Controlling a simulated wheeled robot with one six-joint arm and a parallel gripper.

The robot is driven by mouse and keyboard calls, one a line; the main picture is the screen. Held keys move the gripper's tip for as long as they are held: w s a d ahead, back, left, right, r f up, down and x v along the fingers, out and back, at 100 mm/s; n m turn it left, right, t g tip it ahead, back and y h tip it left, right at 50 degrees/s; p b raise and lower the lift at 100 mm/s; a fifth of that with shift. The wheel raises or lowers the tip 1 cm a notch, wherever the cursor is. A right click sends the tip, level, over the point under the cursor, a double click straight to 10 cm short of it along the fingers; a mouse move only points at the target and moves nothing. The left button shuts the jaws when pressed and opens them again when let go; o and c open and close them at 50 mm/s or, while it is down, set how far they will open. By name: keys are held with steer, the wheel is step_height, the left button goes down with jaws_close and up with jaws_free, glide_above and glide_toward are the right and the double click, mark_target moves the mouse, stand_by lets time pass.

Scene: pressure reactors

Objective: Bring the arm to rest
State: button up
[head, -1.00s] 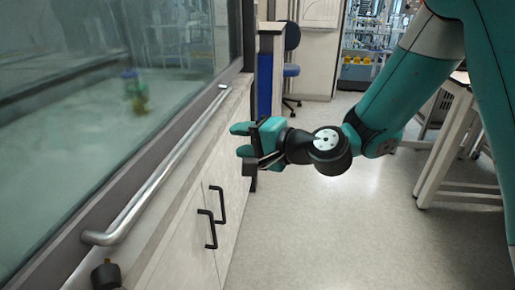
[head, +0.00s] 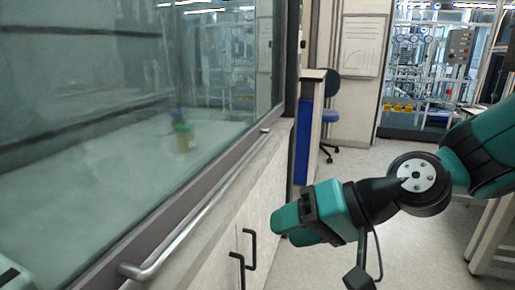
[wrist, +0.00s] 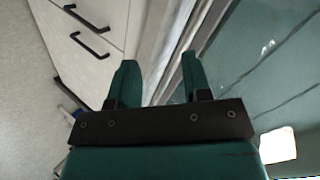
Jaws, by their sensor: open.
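My gripper (head: 296,228) shows in the head view in front of the cabinet doors, below the level of the fume hood's ledge, at the end of my teal and black arm. In the wrist view my gripper (wrist: 158,80) has its two teal fingers apart with nothing between them. Past the fingers the wrist view shows the hood's front rail and the cabinet front. I cannot tell the exact gap between the fingers and the cabinet.
The fume hood has a glass sash (head: 120,110) and a metal handle bar (head: 200,215); a bottle (head: 184,135) stands behind the glass. Black cabinet handles (head: 249,250) stick out near my gripper. A blue chair (head: 329,115) stands farther back. Grey floor (head: 350,180) is open to the right.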

steer(key=s+d+n+g+h, duration=0.4)
steer(key=s+d+n+h, duration=0.4)
steer(key=s, duration=0.5)
step_height(320, 180, up, 16)
steer(key=m+y+p, duration=0.1)
steer(key=m+p, duration=0.1)
steer(key=p, duration=1.4)
steer(key=shift+w+d+m+y, duration=0.15)
steer(key=shift+w+m+y, duration=0.15)
steer(key=shift+w, duration=0.15)
steer(key=shift+f, duration=0.1)
